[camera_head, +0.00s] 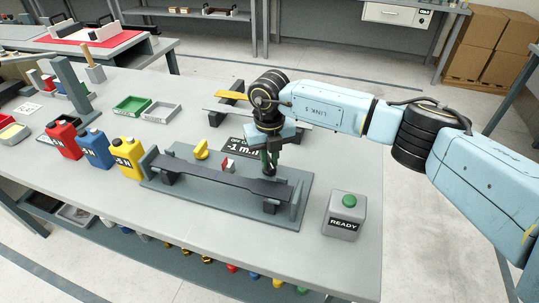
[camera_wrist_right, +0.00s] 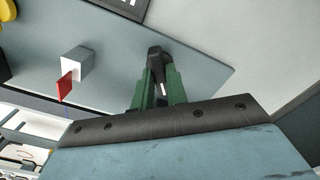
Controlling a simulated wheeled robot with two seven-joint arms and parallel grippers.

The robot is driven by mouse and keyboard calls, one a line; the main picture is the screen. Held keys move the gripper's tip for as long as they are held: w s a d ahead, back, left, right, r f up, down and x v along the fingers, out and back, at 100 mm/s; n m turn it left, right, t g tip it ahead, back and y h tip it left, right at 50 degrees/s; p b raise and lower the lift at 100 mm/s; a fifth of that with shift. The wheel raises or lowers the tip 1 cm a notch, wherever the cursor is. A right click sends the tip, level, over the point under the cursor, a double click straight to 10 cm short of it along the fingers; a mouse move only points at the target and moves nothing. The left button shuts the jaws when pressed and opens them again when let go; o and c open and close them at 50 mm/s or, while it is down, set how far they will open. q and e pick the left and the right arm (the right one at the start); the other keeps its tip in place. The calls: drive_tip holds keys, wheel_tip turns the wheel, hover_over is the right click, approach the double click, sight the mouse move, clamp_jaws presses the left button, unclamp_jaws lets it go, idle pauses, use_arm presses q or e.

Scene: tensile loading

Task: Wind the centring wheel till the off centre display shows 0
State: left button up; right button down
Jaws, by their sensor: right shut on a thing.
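The tensile fixture (camera_head: 222,205), a grey base with a long dark specimen (camera_head: 215,172) across it, lies on the table. My right gripper (camera_head: 271,160) points down behind the specimen, near the fixture's right end. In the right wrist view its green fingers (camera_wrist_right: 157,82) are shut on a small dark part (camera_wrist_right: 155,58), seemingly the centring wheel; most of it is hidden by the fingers. The off centre display (camera_head: 238,147) is a dark plate beside the gripper. My left gripper is not in view.
A grey box with a green READY button (camera_head: 349,201) stands to the right. Green (camera_head: 131,107) and grey (camera_head: 160,112) trays lie behind. A small red pointer and white block (camera_wrist_right: 75,66) sit near the gripper.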

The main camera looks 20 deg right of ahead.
sight(270, 161)
drive_tip(key=shift+w+r+m+p, duration=0.15)
drive_tip(key=shift+m+p, duration=0.4)
drive_tip(key=shift+m, duration=1.65)
drive_tip(key=c, duration=1.4)
unclamp_jaws()
wheel_tip(270, 161, up, 13)
drive_tip(key=shift+r, duration=0.15)
